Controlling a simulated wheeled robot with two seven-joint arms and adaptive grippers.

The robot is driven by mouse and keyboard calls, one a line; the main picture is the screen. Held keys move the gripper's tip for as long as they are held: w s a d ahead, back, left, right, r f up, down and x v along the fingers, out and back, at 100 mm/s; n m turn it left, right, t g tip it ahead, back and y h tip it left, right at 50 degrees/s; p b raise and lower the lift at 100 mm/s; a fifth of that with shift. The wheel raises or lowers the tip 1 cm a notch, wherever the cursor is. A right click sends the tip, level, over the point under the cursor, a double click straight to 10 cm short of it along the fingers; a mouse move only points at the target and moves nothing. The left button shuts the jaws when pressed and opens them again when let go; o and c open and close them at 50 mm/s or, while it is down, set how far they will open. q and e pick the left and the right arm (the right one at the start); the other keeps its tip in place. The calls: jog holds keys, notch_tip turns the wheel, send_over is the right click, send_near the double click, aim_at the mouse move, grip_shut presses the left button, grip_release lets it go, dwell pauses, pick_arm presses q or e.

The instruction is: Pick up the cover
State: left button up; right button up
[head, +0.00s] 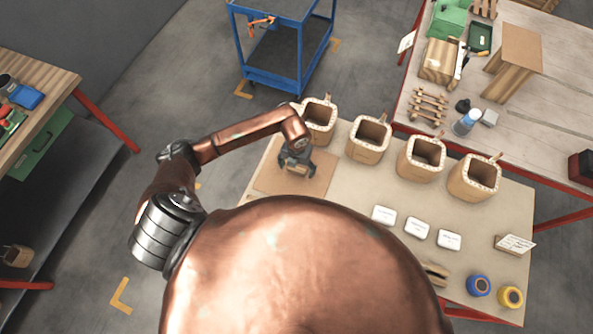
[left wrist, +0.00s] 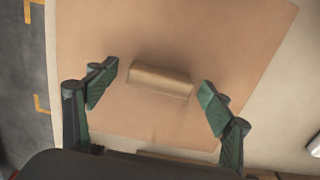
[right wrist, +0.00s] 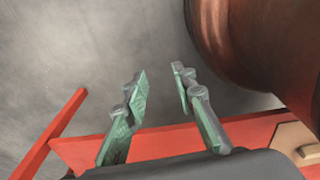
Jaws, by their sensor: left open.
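The cover appears to be a small tan half-round piece (left wrist: 160,80) lying on a brown board (left wrist: 240,40) in the left wrist view. In the head view it (head: 297,172) is mostly hidden beneath my left gripper (head: 294,164). In the left wrist view my left gripper (left wrist: 158,76) is open, with one green-padded finger near each end of the piece and visible gaps on both sides. My right gripper (right wrist: 160,76) shows in the right wrist view, open and empty, away from the piece.
Several square wooden coil forms (head: 370,138) stand along the table's back edge. White labels (head: 417,228), a blue roll (head: 478,286) and a yellow roll (head: 510,297) lie to the right. A red beam (right wrist: 170,142) is close to my right gripper. My copper-coloured body hides the table's front.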

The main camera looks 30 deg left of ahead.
pick_arm(q)
jog(key=shift+f, duration=0.15)
jog(key=shift+c, duration=0.2)
jog(key=c, duration=1.4)
jog(key=shift+c, duration=0.4)
